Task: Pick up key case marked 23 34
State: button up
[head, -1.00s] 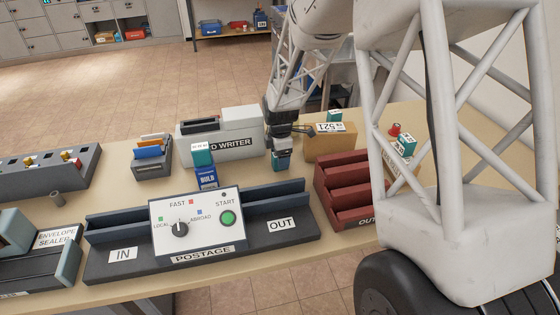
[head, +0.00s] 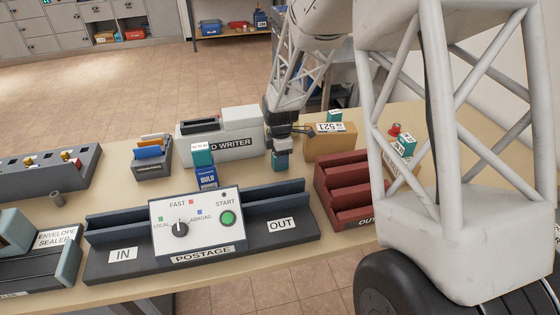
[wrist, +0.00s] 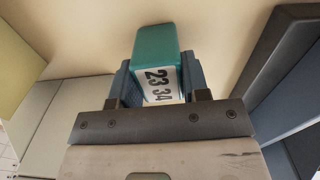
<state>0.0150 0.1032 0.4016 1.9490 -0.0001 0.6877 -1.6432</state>
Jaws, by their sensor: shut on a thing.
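The key case marked 23 34 (wrist: 157,50) is a teal block with a white label, seen between the two fingers in the wrist view. In the head view the key case (head: 280,161) shows as a small teal piece under my gripper (head: 279,152), just right of the card writer. My gripper, also in the wrist view (wrist: 160,86), is shut on the key case with a finger on each side. In the head view I cannot tell whether the case touches the table.
The card writer (head: 240,118) stands left of my gripper and a cardboard box marked 521 (head: 322,147) stands right. Another teal case (head: 202,158) is by a blue box. The postage machine (head: 195,215) and red trays (head: 345,197) are in front.

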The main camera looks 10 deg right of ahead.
jog(key=shift+r, duration=0.1)
jog(key=shift+r, duration=4.95)
jog(key=shift+d, duration=0.1)
